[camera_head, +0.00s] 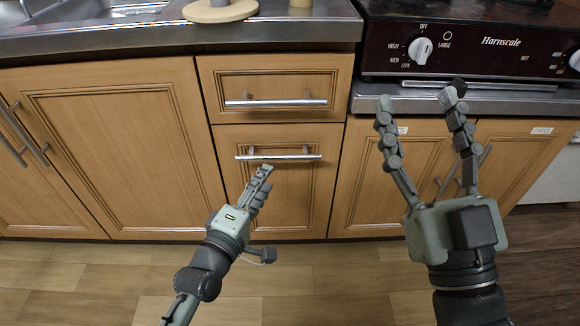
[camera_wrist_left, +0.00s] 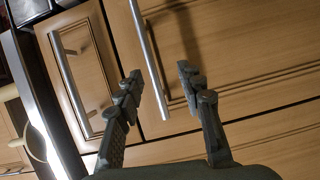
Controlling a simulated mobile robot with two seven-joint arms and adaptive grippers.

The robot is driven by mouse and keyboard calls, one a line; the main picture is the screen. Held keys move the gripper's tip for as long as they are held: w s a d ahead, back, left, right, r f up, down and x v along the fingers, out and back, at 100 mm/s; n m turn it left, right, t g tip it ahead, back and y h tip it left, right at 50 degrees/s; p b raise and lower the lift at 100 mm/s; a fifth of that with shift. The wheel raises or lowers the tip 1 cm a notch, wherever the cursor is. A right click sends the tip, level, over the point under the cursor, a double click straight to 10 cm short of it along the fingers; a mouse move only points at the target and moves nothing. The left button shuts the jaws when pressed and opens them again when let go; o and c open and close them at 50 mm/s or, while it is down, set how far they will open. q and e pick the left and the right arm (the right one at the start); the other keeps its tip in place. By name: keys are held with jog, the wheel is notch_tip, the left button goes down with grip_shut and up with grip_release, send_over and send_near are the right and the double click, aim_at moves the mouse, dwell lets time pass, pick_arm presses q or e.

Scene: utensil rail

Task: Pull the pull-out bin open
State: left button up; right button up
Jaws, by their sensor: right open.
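The pull-out bin front (camera_head: 300,190) is the tall wooden panel below a drawer, and it looks shut, flush with the cabinet. Its horizontal metal bar handle (camera_head: 300,157) is near the top; in the left wrist view the handle (camera_wrist_left: 150,60) runs steeply between the fingers' lines. My left gripper (camera_head: 266,168) is just below the handle's middle in the head view. Its fingers (camera_wrist_left: 160,74) are apart with nothing gripped; whether they touch the bar I cannot tell. My right gripper (camera_head: 420,98) is open and empty in front of the right cabinets, below the stove.
A drawer with its own bar handle (camera_head: 275,102) sits above the bin. A cabinet door (camera_head: 120,140) is at left. The stove (camera_head: 470,45) and its metal ledge (camera_head: 500,100) are at upper right. The wooden floor (camera_head: 330,280) before the bin is clear apart from my arms.

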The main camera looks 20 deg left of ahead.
aim_at(277, 159)
pick_arm(q)
jog(key=shift+n+t, duration=0.4)
jog(key=shift+n, duration=0.1)
jog(key=w, duration=0.5)
jog(key=w+d+r+b, duration=0.1)
jog(key=w, duration=0.1)
jog(key=shift+w+d+r, duration=0.1)
jog(key=shift+w, duration=0.25)
pick_arm(e)
jog(key=d+m, duration=0.1)
jog(key=d+f+m+h, duration=0.1)
jog(key=d+f+h, duration=0.1)
jog(key=shift+s+d+f+m+t, duration=0.2)
jog(key=shift+s+m+t, duration=0.15)
jog(key=shift+m+t, duration=0.05)
pick_arm(q)
grip_shut()
